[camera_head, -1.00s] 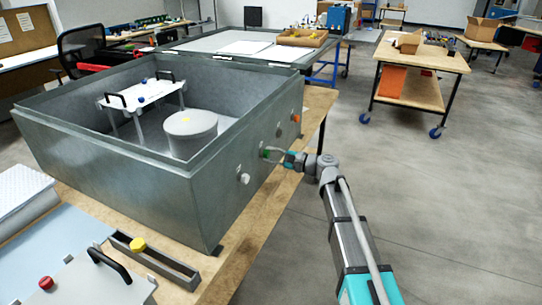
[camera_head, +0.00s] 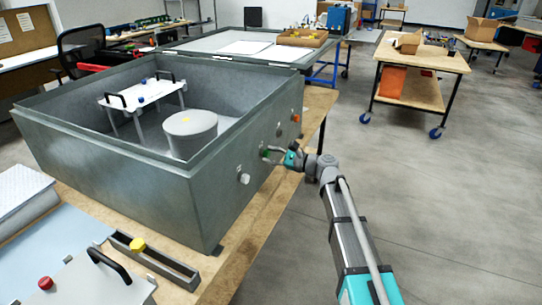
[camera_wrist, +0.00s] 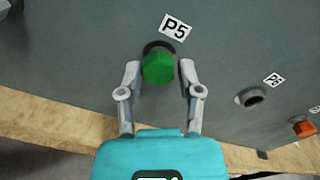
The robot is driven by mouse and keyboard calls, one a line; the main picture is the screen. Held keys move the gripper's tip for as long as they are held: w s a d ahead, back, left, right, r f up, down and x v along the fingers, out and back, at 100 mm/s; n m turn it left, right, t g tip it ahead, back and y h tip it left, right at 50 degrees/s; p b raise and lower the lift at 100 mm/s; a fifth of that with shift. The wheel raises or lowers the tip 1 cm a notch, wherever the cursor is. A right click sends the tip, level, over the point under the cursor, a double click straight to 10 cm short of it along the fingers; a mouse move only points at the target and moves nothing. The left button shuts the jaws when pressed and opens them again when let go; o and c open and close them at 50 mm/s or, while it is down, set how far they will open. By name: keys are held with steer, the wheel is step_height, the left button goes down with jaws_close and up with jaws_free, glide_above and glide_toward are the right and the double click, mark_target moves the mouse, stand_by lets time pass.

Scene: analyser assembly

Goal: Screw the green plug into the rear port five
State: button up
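The green plug (camera_wrist: 158,68) sits at the port under the P5 label (camera_wrist: 175,27), on the side wall of the grey metal box (camera_head: 120,140). Its hexagonal head faces the wrist camera, and the dark port ring (camera_wrist: 158,47) shows behind its upper edge. How deep its thread sits is hidden. My gripper (camera_wrist: 159,72) is open, with one finger on each side of the plug head and a small gap at both sides. In the head view, the green plug (camera_head: 265,154) is small and partly covered by my gripper (camera_head: 270,155).
An empty port (camera_wrist: 252,96) and an orange plug (camera_wrist: 304,128) are to the right on the same wall. A pale knob (camera_head: 244,178) is on the near side. The wooden table edge (camera_wrist: 60,113) runs below.

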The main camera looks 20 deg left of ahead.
steer(key=shift+o, duration=0.2)
stand_by(0.3)
steer(key=n, duration=0.5)
steer(key=shift+n, duration=0.4)
steer(key=n, duration=0.5)
steer(key=shift+s+n, duration=0.1)
steer(key=shift+n, duration=0.3)
steer(key=n, duration=0.5)
steer(key=shift+n, duration=0.3)
steer(key=n, duration=0.6)
steer(key=shift+t, duration=0.3)
jaws_close()
steer(key=shift+n, duration=0.3)
